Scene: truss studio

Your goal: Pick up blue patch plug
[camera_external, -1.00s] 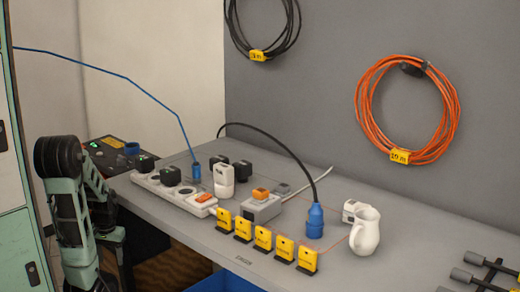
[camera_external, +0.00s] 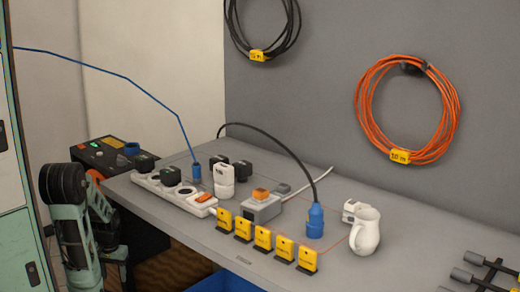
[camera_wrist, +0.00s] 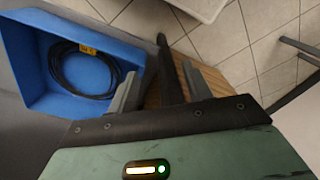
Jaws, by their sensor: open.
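Two blue plugs show in the external view. A small blue plug (camera_external: 196,172) on a blue cable stands near the far end of the power strip. I cannot tell from the picture which is the patch plug. My gripper (camera_wrist: 160,70) is open and empty in the wrist view, pointing at the floor beside the bench. Neither plug shows there. In the external view my arm is at the lower left, away from both plugs, and the gripper fingers cannot be made out.
The power strip (camera_external: 175,194) holds several plugs. Several yellow tags (camera_external: 264,238) line the front edge of the bench (camera_external: 205,241). A blue bin (camera_wrist: 36,77) holds a coiled black cable (camera_wrist: 83,72) below.

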